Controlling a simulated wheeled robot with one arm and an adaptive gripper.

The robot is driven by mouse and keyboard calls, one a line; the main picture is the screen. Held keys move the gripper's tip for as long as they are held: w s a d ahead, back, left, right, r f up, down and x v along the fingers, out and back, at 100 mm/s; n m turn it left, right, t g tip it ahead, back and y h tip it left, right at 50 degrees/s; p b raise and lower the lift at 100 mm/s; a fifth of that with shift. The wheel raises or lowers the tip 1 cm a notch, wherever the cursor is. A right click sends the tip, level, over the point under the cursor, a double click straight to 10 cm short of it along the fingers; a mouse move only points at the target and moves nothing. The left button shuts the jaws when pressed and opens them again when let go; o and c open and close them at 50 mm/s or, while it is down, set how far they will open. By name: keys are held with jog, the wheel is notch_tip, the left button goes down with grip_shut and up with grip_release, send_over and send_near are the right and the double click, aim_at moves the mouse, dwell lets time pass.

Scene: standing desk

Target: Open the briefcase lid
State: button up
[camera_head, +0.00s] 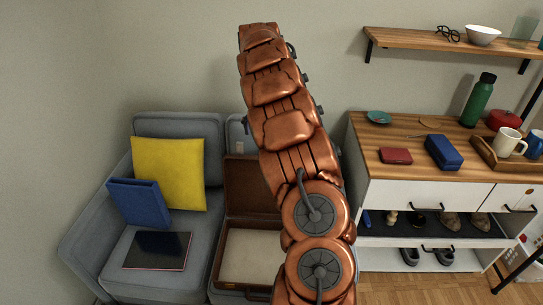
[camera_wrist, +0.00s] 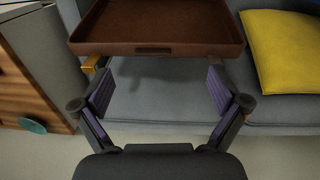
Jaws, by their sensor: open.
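The brown briefcase lies on the grey sofa in the head view. Its lid (camera_head: 247,185) stands raised at the back, and its base (camera_head: 226,270) shows a pale lining. My arm hides the right part of both. In the wrist view the lid (camera_wrist: 160,22) shows its brown inner side, with a dark handle (camera_wrist: 153,50) at its near edge. My gripper (camera_wrist: 160,88) is open and empty, its two fingers wide apart just beyond that edge. I see no contact between fingers and lid.
A yellow cushion (camera_head: 168,172), a blue box-like object (camera_head: 139,201) and a dark flat item (camera_head: 158,250) are on the sofa's left part. A cabinet (camera_head: 420,191) holding mugs, a green bottle and other items stands to the right, below a wall shelf (camera_head: 410,39).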

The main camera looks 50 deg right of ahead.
jog(key=d+f, duration=0.2)
jog(key=d, duration=0.1)
jog(key=d+f, duration=0.1)
jog(key=f, duration=0.1)
jog(key=shift+w+d+b, duration=0.25)
jog(key=shift+w+b, duration=0.05)
jog(key=shift+b, duration=0.1)
jog(key=shift+f+p, duration=0.3)
jog(key=shift+f, duration=3.6)
jog(key=c, duration=1.7)
jog(key=shift+s+d+r, duration=0.1)
